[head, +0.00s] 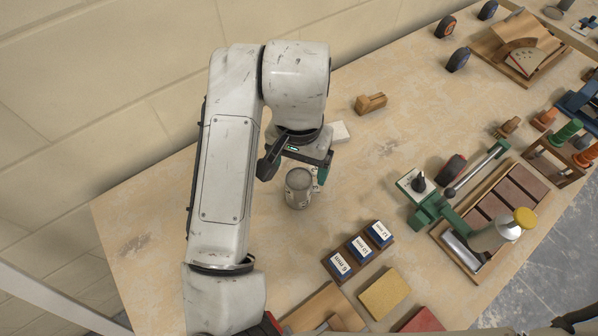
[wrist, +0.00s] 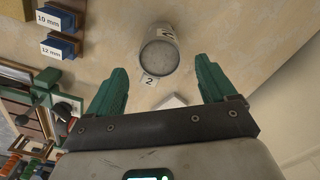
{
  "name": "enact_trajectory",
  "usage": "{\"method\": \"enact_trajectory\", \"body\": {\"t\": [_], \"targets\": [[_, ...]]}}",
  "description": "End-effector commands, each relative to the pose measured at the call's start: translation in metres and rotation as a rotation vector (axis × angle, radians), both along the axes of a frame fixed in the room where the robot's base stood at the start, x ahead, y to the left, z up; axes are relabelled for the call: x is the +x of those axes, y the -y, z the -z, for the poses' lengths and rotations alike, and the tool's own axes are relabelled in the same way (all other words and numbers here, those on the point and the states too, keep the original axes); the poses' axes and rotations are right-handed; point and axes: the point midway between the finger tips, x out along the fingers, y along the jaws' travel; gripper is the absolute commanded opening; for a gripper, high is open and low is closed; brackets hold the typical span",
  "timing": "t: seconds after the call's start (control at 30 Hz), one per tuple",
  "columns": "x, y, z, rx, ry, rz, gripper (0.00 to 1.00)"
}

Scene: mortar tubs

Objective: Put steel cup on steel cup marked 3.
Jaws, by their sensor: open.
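A grey steel cup (head: 298,190) stands on the wooden table beneath my gripper (head: 292,180). It also shows in the wrist view (wrist: 160,52), just beyond and between the fingertips, with a dark mark on its side that I cannot read surely. A small white card marked 2 (wrist: 149,80) lies beside the cup. My gripper (wrist: 161,66) is open and empty, its green fingers apart from the cup. I see only one steel cup and cannot make out one marked 3.
A white block (head: 340,132) and a wooden piece (head: 371,103) lie behind the cup. A rack of blue labelled blocks (head: 358,251) stands at front right. A green vise-like tool (head: 432,207) and wooden trays fill the right side. The table left of the cup is partly hidden by my arm.

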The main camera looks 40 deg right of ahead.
Motion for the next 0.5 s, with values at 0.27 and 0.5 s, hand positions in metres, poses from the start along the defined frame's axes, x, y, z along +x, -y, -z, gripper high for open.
{"method": "enact_trajectory", "body": {"t": [0.27, 0.5], "targets": [[0.001, 0.0, -0.049, 0.003, 0.002, 0.0, 0.84], [0.0, 0.001, -0.063, -0.001, 0.0, 0.0, 0.84]]}}
